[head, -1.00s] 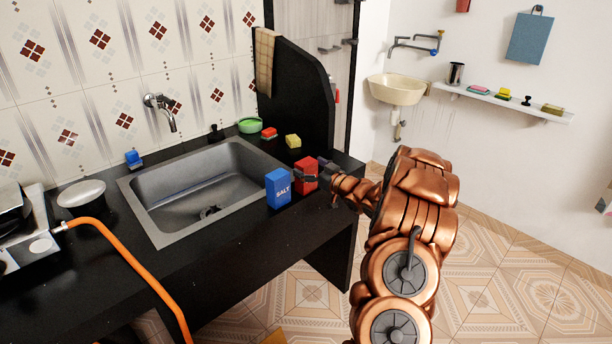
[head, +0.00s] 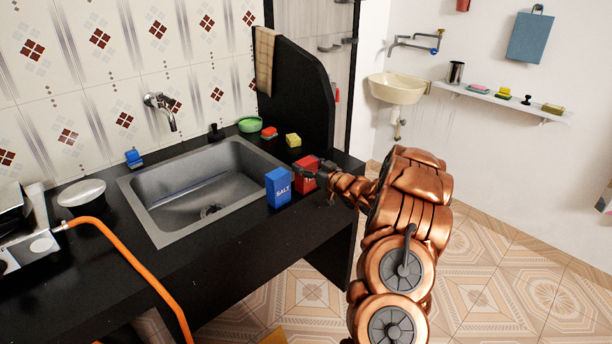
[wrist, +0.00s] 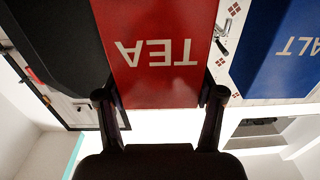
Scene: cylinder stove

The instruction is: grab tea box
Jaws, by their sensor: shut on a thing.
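The red tea box (head: 306,175) stands on the black counter, right of the sink and just behind the blue salt box (head: 279,188). In the wrist view the tea box (wrist: 155,50) fills the middle, with its TEA lettering upside down. My gripper (head: 312,168) is at the tea box in the head view and covers part of it. In the wrist view the two fingers of my gripper (wrist: 160,97) are at either side of the box's near end, shut on it. The salt box (wrist: 275,50) is beside it on the right in the wrist view, apart from the fingers.
The sink (head: 205,185) lies left of the boxes. A black partition (head: 300,100) rises at the back. An orange hose (head: 125,255) crosses the counter at left.

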